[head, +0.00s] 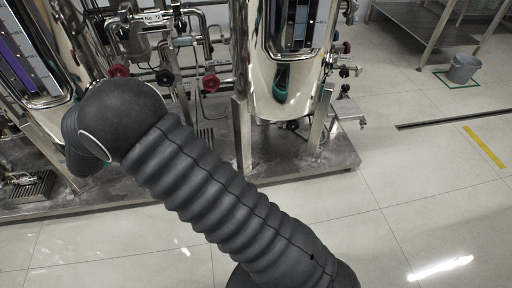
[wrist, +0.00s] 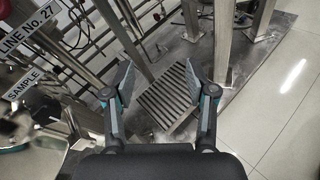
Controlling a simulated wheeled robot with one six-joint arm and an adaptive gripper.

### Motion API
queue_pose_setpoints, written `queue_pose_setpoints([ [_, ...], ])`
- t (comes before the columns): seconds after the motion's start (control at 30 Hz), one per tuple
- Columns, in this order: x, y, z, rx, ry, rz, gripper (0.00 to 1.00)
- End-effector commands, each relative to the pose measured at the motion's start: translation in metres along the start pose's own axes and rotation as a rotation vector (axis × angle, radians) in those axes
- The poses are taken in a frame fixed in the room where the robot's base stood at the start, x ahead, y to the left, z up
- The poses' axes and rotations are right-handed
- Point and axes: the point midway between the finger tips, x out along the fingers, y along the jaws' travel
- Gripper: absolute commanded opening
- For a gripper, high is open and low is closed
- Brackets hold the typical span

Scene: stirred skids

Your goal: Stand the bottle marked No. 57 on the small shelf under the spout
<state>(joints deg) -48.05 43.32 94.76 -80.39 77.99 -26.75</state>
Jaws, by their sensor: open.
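My gripper (wrist: 158,78) is open and empty in the wrist view, with its two fingers spread above a slatted metal grate (wrist: 168,97). In the head view my arm hides the gripper. No bottle marked No. 57 can be made out in either view. No spout can be clearly identified.
Steel tanks (head: 285,70), pipes and red-knobbed valves (head: 211,83) crowd the skid. Signs read LINE No. 27 (wrist: 30,36) and SAMPLE (wrist: 23,84); another plate (head: 155,17) reads No. 72. A steel leg (wrist: 224,45) stands close right of the gripper. Tiled floor (head: 400,215) is clear.

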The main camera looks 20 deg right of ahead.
Motion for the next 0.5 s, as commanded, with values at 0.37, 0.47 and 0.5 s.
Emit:
queue_pose_setpoints([
  [0.37, 0.045, -0.119, 0.14, 0.46, 0.191, -0.384, 0.56],
  [0.47, 0.046, -0.154, 0.166, 0.593, 0.234, -0.475, 0.56],
  [0.5, 0.045, -0.168, 0.175, 0.648, 0.25, -0.511, 0.56],
])
